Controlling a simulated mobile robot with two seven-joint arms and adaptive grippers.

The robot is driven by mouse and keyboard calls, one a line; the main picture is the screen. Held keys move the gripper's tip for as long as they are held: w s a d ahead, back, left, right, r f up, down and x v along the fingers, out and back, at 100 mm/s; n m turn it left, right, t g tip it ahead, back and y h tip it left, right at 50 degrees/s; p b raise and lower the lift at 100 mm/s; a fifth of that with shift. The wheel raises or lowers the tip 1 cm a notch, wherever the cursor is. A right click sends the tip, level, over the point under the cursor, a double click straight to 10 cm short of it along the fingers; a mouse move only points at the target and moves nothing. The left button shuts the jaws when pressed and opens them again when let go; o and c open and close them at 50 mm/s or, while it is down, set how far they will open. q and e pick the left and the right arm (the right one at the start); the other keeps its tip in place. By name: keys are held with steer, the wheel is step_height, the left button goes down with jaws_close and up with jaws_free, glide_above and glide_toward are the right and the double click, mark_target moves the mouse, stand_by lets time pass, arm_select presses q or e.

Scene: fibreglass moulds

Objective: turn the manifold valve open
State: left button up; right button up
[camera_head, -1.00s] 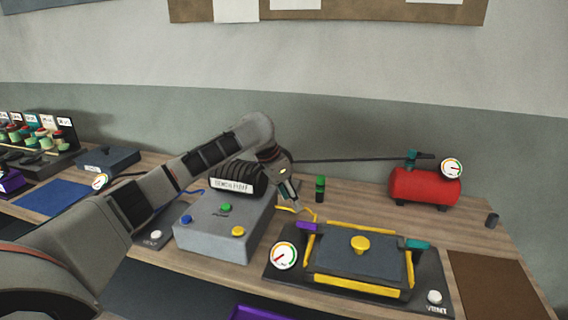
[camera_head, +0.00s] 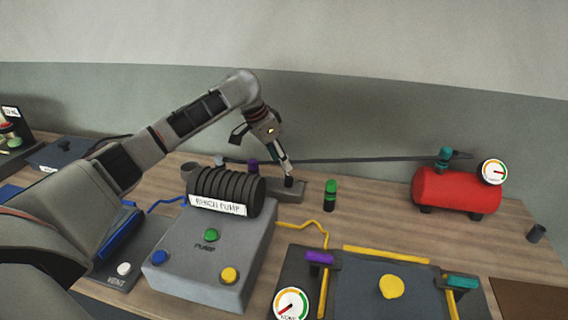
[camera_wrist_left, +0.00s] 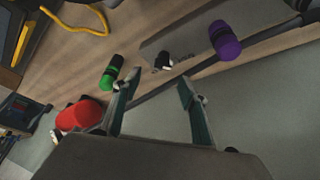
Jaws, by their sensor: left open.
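A grey manifold block (camera_head: 296,194) stands behind the pump box; it also shows in the left wrist view (camera_wrist_left: 185,35). A small black valve knob (camera_head: 289,182) stands at its right end, and a purple knob (camera_head: 252,166) is further left. My left gripper (camera_head: 287,168) points down just above the black knob. In the left wrist view the gripper (camera_wrist_left: 157,76) is open with nothing held, and the black knob (camera_wrist_left: 162,62) with a white mark lies just beyond and between the fingertips. Contact cannot be told. The purple knob (camera_wrist_left: 225,40) is outside the fingers. The pump hides part of the block.
The bench pump (camera_head: 213,250) is in front of the manifold. A green-topped cylinder (camera_head: 330,195) stands to its right. A red tank (camera_head: 455,192) with a gauge is further right. A mould with yellow bars (camera_head: 385,255) lies in front. A dark pipe runs along the wall.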

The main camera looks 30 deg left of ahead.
mark_target(289, 175)
arm_select(q)
steer(key=x, duration=0.5)
steer(key=b+x, duration=0.1)
steer(key=x, duration=0.1)
steer(key=shift+w+a+f, duration=0.1)
steer(key=shift+w+f, duration=0.15)
steer(key=shift+w, duration=0.15)
steer(key=c, duration=1.1)
